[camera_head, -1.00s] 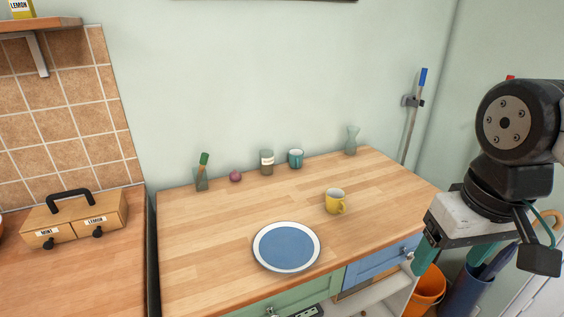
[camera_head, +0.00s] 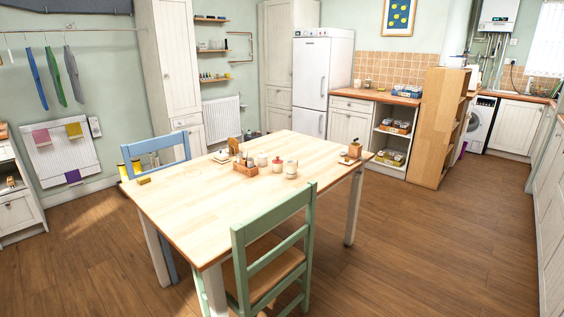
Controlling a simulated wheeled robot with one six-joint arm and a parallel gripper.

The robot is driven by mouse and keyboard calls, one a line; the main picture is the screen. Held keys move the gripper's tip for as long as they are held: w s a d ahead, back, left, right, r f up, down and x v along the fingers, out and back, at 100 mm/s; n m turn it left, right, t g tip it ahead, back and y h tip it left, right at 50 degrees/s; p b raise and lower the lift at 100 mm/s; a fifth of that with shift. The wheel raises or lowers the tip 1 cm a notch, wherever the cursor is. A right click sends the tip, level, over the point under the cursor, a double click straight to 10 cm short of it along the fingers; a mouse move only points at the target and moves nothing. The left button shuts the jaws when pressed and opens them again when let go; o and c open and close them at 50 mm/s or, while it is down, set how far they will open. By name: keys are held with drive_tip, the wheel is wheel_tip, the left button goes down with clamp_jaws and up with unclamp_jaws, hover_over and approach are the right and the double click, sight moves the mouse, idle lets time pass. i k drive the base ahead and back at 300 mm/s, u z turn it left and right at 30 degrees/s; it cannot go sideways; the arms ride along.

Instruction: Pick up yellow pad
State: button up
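A small flat yellow block (camera_head: 144,180), which may be the yellow pad, lies on the far left corner of the wooden table (camera_head: 195,222). It is too small to make out in detail. A yellow cloth (camera_head: 74,130) hangs on the white radiator at the left wall, beside a pink cloth (camera_head: 41,137). My gripper is out of view.
A green chair (camera_head: 275,250) stands at the table's front side and a blue chair (camera_head: 169,145) behind its left end. A wooden tray (camera_head: 245,168) with jars sits on the table. A wooden shelf unit (camera_head: 438,125) stands right. Floor is open on the right.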

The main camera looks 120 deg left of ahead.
sight(142, 181)
drive_tip(key=u, duration=4.65)
drive_tip(key=i, duration=0.3)
drive_tip(key=u, duration=0.9)
drive_tip(key=i, duration=2.15)
drive_tip(key=z, duration=0.9)
drive_tip(key=i, duration=0.6)
drive_tip(key=z, duration=0.4)
